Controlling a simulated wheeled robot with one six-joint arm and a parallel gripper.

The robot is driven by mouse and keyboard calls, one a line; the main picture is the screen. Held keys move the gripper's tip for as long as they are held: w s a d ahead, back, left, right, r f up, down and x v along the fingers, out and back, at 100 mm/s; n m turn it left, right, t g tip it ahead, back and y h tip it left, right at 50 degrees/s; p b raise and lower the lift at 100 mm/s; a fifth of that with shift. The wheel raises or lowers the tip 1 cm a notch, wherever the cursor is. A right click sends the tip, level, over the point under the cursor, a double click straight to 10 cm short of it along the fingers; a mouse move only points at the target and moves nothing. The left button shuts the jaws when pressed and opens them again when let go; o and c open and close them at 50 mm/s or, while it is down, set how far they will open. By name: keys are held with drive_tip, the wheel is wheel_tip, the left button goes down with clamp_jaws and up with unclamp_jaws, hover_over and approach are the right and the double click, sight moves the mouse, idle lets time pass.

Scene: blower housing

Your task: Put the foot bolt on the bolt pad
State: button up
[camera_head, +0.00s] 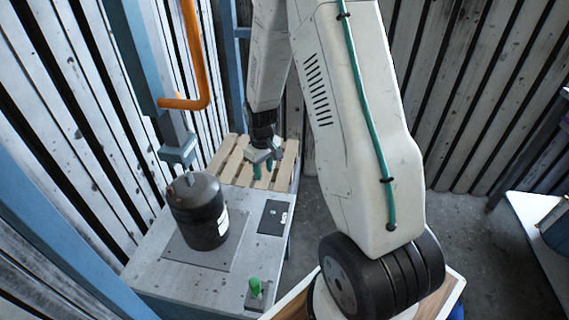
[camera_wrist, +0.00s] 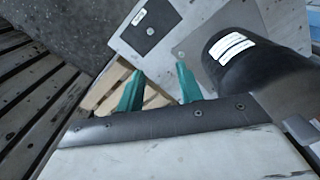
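My gripper (camera_head: 263,168) has green fingers and hangs over the wooden slatted pallet at the table's far end. In the wrist view its fingers (camera_wrist: 159,69) are spread apart, with nothing seen between them. A green upright piece (camera_head: 255,287), possibly the foot bolt, stands on a small grey block at the near edge. I cannot tell for certain.
The black cylindrical housing (camera_head: 202,212) stands on a grey plate (camera_head: 184,249) on the pale table (camera_head: 151,271). The pallet (camera_head: 225,153) adjoins the far end. A blue post with an orange pipe (camera_head: 193,50) rises at the left. Slatted walls surround the area.

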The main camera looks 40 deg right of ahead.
drive_tip(key=s+a+r, duration=0.4)
drive_tip(key=r, duration=0.6)
drive_tip(key=s+a+r, duration=0.4)
drive_tip(key=s+r, duration=0.1)
drive_tip(key=r, duration=0.5)
drive_tip(key=s+a+r, duration=0.3)
drive_tip(key=s+r, duration=0.2)
drive_tip(key=s, duration=0.4)
drive_tip(key=s+a+r+m+t, duration=0.1)
drive_tip(key=s+a+r, duration=0.2)
drive_tip(key=s, duration=0.6)
drive_tip(key=shift+s+r, duration=0.15)
drive_tip(key=shift+r, duration=0.85)
drive_tip(key=shift+a, duration=0.1)
